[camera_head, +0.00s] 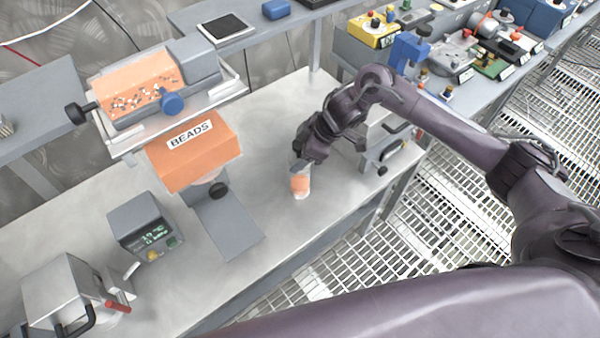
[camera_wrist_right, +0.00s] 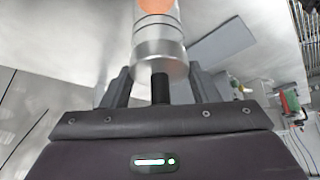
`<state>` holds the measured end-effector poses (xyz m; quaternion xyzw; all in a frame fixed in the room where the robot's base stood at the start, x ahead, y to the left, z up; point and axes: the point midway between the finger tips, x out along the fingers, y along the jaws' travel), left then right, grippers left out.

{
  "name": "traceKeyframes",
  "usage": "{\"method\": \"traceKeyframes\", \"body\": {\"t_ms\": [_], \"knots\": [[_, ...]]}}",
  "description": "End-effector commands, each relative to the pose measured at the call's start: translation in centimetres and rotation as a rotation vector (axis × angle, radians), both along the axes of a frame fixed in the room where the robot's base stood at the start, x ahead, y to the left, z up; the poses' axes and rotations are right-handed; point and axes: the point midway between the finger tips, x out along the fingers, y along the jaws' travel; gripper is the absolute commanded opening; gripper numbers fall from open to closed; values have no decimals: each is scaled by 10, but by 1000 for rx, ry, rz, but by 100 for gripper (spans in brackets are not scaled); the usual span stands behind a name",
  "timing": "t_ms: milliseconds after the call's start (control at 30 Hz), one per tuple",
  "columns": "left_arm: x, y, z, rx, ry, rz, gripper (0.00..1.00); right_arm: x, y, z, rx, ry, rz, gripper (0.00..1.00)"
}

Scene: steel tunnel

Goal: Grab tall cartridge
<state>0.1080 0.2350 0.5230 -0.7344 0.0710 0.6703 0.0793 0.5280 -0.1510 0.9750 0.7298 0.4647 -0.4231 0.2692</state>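The tall cartridge (camera_head: 300,184) has an orange middle and a pale base, and stands upright on the steel bench (camera_head: 268,205). My right gripper (camera_head: 299,166) is at its upper end, pointing down at it. In the right wrist view the cartridge (camera_wrist_right: 159,48) shows a silvery metal collar, a dark stem and an orange part beyond. The fingers of the right gripper (camera_wrist_right: 159,72) lie on either side of the collar, very close to it. Whether they press on it cannot be told. My left gripper is not in view.
An orange BEADS box (camera_head: 195,165) and bead dispenser (camera_head: 150,90) stand left of the cartridge. A grey display unit (camera_head: 140,225) and metal box (camera_head: 62,290) are at lower left. A shelf of devices (camera_head: 470,55) is at upper right. Bench around the cartridge is clear.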

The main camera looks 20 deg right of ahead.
Motion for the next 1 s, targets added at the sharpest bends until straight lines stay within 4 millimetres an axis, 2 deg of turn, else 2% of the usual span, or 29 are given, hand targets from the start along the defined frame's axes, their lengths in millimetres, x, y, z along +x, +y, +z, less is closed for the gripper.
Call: {"method": "traceKeyframes", "body": {"t_ms": [33,333,600,767,867,1000], "knots": [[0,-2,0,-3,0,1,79,0,0,0,0,0,0,43],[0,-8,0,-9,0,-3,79,0,0,0,1,0,0,4],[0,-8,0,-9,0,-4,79,1,0,3,2,-3,0,4],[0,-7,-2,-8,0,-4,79,2,1,12,3,-5,0,4],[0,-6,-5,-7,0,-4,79,2,1,26,2,-7,1,4],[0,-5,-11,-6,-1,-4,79,2,0,57,3,-11,3,4]]}}
